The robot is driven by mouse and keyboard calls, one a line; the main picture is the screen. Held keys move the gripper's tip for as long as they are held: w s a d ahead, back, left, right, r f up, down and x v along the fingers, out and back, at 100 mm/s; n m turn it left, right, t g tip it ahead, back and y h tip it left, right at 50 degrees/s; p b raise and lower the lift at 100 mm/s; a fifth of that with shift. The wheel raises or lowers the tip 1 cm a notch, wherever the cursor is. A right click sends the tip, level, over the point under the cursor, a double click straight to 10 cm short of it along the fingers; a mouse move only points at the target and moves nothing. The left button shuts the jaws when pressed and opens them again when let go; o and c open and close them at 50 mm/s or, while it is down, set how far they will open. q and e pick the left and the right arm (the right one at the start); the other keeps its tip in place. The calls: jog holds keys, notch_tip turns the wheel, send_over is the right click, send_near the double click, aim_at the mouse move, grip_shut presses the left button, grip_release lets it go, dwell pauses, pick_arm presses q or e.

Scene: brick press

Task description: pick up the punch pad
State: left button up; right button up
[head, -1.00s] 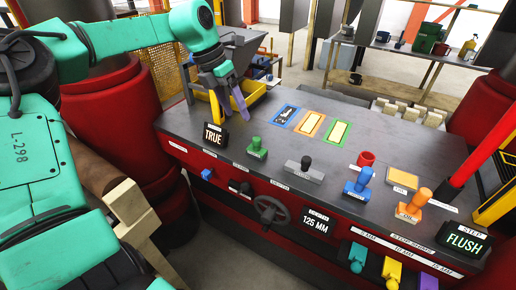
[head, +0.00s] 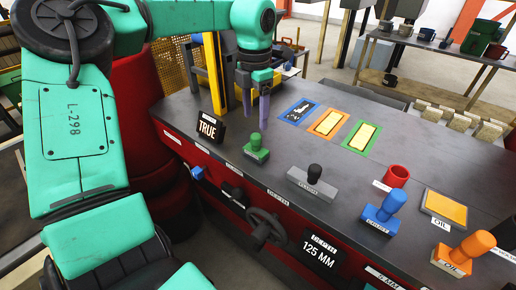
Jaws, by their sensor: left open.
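The pad lies well to the right of this gripper. My right gripper is not in view.
A grey stamp with a black knob (head: 312,183), a blue stamp (head: 384,212), an orange stamp (head: 465,252) and a red cup (head: 396,176) stand on the bench. Blue, orange and green bordered cards (head: 361,137) lie behind. The TRUE display (head: 209,127) stands at the left.

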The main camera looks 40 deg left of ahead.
aim_at(256, 135)
pick_arm(q)
notch_tip(256, 135, down, 8)
jog(key=p, duration=0.3)
jog(key=shift+s+d+f, duration=0.1)
jog(key=shift+s, duration=0.05)
jog(key=shift+f, duration=0.25)
jog(key=shift+r, duration=0.1)
grip_shut()
